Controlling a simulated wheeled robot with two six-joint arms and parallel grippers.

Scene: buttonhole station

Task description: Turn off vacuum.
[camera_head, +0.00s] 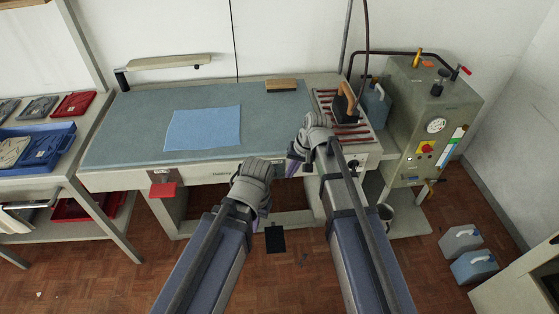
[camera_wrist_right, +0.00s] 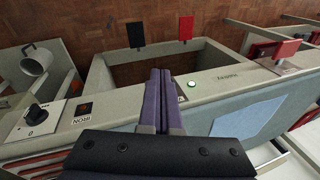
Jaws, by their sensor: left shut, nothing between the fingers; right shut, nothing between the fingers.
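The ironing table (camera_head: 260,120) has a blue-grey top and a pale front panel. In the right wrist view a round green-white lit button (camera_wrist_right: 192,85) sits on that panel, with no readable label. My right gripper (camera_head: 292,168) is shut and empty in front of the panel. In its wrist view its purple fingers (camera_wrist_right: 160,74) point over the panel, left of the button and apart from it in the picture. My left gripper (camera_head: 266,207) is shut and empty, lower and further left. I cannot make out the lit button in the head view.
A blue cloth (camera_head: 203,128) lies on the table. An iron (camera_head: 346,102) stands at the right. A boiler cabinet (camera_head: 440,105) has a red knob (camera_head: 425,148). A dial (camera_wrist_right: 38,117) and an iron switch (camera_wrist_right: 84,108) share the panel. Black (camera_wrist_right: 135,34) and red (camera_wrist_right: 186,27) pedals lie below.

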